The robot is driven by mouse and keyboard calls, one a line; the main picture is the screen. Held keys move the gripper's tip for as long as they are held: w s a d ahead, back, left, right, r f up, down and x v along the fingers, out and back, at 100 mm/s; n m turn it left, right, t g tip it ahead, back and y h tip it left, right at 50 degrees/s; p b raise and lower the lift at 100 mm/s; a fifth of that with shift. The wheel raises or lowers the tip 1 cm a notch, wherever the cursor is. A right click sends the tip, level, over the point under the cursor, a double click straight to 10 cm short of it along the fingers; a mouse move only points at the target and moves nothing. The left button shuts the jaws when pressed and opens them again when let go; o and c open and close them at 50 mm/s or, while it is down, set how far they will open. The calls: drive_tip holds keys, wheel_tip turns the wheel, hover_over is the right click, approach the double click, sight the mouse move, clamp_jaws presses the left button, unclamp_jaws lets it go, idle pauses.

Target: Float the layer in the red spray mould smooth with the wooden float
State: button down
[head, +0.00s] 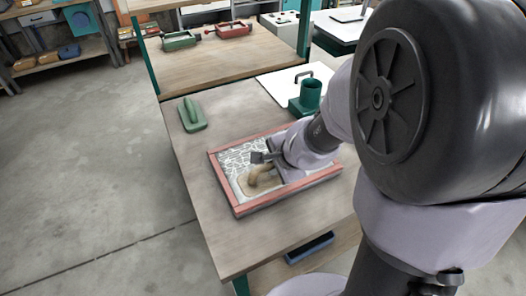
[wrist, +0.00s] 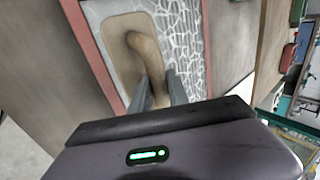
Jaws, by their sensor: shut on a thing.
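The red spray mould (head: 288,203) lies on the wooden workbench. A whitish layer with a web-like fibre pattern (head: 236,157) shows in its left part; my arm hides much of the right part. The wooden float (head: 246,188) sits inside the mould near its left front, low over or on the layer. My gripper (head: 262,166) is shut on the float's curved handle. In the wrist view, my gripper's fingers (wrist: 159,92) flank the handle (wrist: 148,55), and the float's tan plate (wrist: 115,55) lies beside the mould's red side wall (wrist: 88,45). Patterned layer shows right of it.
A green float-shaped tool (head: 192,115) lies on the bench behind the mould. A green cup-like holder (head: 308,98) stands at the back right near a white board (head: 275,82). Green and red trays (head: 233,30) sit on a farther bench. Bench left of the mould is clear.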

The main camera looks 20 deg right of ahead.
drive_tip(key=shift+d, duration=1.95)
drive_tip(key=shift+d+f, duration=0.15)
drive_tip(key=shift+d, duration=1.95)
drive_tip(key=shift+w+d, duration=0.1)
drive_tip(key=shift+d, duration=1)
wheel_tip(320, 180, up, 7)
drive_tip(key=p, duration=0.5)
drive_tip(key=shift+p, duration=0.4)
